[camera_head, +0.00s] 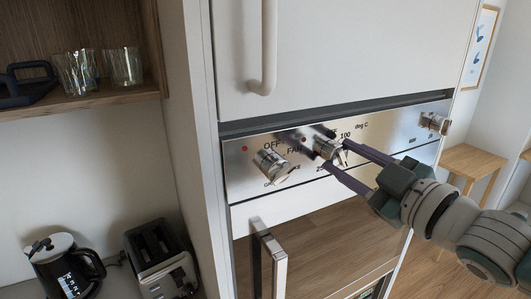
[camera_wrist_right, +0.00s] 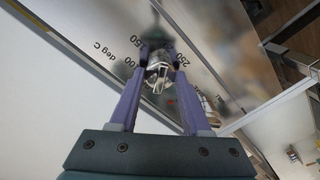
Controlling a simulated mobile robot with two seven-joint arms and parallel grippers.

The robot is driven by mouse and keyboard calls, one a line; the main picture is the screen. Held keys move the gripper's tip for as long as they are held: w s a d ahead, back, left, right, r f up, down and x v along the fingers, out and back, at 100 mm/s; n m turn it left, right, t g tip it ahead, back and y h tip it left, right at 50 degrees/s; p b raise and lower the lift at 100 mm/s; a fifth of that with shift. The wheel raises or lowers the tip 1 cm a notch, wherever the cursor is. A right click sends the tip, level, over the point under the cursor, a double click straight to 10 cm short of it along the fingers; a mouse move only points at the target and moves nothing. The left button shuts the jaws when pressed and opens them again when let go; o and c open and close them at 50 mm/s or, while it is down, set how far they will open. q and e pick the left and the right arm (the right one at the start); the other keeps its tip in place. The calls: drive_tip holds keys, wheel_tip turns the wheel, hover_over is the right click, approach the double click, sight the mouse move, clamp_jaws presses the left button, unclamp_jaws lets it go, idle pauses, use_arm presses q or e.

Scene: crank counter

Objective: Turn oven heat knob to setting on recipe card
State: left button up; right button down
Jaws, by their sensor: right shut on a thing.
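The oven heat knob (camera_head: 329,148) is the metal middle knob on the steel control panel (camera_head: 238,180). Printing near it reads "deg C" and "100". My right gripper (camera_head: 327,147) is shut on this knob, one finger on each side. In the right wrist view the knob (camera_wrist_right: 159,76) sits between the purple fingers, with "deg C", "100" and "250" printed around it. The knob's exact setting cannot be read, as fingers and glare cover part of the dial. The recipe card is not seen. My left gripper is not in view.
A mode knob (camera_head: 271,163) marked "OFF" and "FAN" sits to the left, another knob (camera_head: 434,122) at the far right. An oven door handle (camera_head: 268,252) sticks out below. A kettle (camera_head: 66,268), a toaster (camera_head: 160,262) and glasses (camera_head: 122,67) are at left.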

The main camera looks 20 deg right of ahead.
idle(0.5)
drive_tip(key=shift+c, duration=1.8)
unclamp_jaws()
drive_tip(key=shift+s+f, duration=0.15)
drive_tip(key=shift+s, duration=0.35)
drive_tip(key=s+d+b, duration=0.1)
drive_tip(key=s+b, duration=0.2)
drive_tip(key=s, duration=0.6)
drive_tip(key=shift+r, duration=0.2)
